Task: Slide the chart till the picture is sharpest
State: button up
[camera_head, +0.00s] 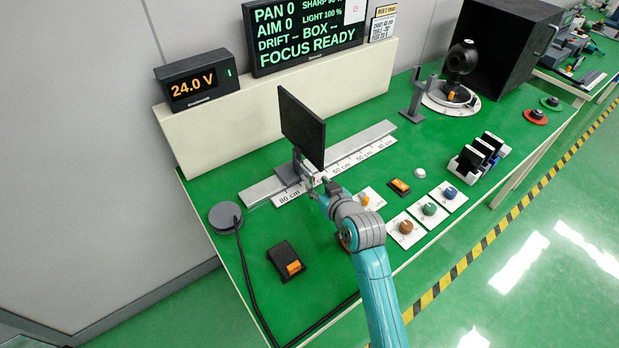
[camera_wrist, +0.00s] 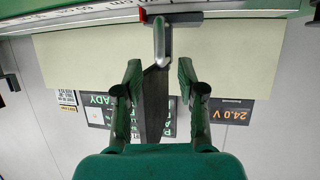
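The chart (camera_head: 302,128) is a dark upright panel on a grey carriage (camera_head: 291,173). The carriage sits on a metal rail (camera_head: 348,153) with a cm scale, near its 80 cm end. My gripper (camera_head: 316,186) is at the carriage's front, below the chart. In the wrist view the picture is upside down; my fingers (camera_wrist: 160,75) are spread apart. A grey upright handle (camera_wrist: 161,42) lies between and just beyond the fingertips, with clear gaps on both sides. The chart shows nearly edge-on (camera_wrist: 153,105) between the fingers. The chart's printed face is not visible.
A display (camera_head: 305,38) reads FOCUS READY and light 100 %; its sharpness number is hard to read. A camera (camera_head: 461,62) stands by a black box (camera_head: 514,45). Several knobs (camera_head: 429,209) and switches lie right of my arm. A black pedal-like box (camera_head: 287,263) sits left.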

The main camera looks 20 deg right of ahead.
aim_at(312, 179)
jog(key=x, duration=0.5)
jog(key=shift+w+f, duration=0.15)
jog(key=shift+w, duration=0.2)
grip_shut()
